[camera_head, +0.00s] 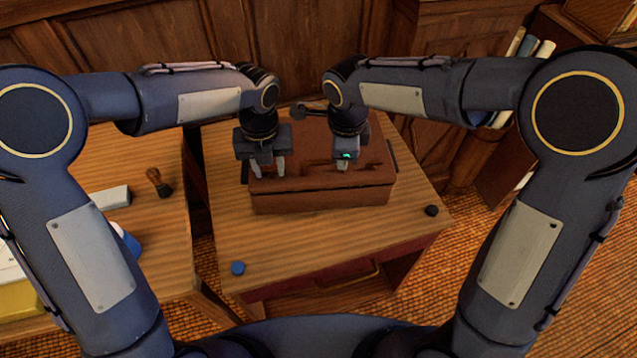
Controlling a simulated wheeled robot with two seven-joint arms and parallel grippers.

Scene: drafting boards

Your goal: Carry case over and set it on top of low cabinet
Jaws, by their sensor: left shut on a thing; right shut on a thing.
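The case (320,194) is a brown box with a flat lid, on or just above the wooden top of the low cabinet (300,240). I cannot tell whether its underside touches the top. The low cabinet has a reddish drawer front with a brass handle. My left gripper (267,172) is shut on the case at the left part of its lid. My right gripper (344,164) is shut on the case right of the middle. The exact parts held are partly hidden by the fingers. The case looks level.
A blue round piece (238,268) and a black one (432,210) lie at the cabinet top's front corners. A wooden desk (160,235) stands close on the left, with a stamp (158,181) and a pale block (111,197). Paper rolls (542,50) stand at the back right.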

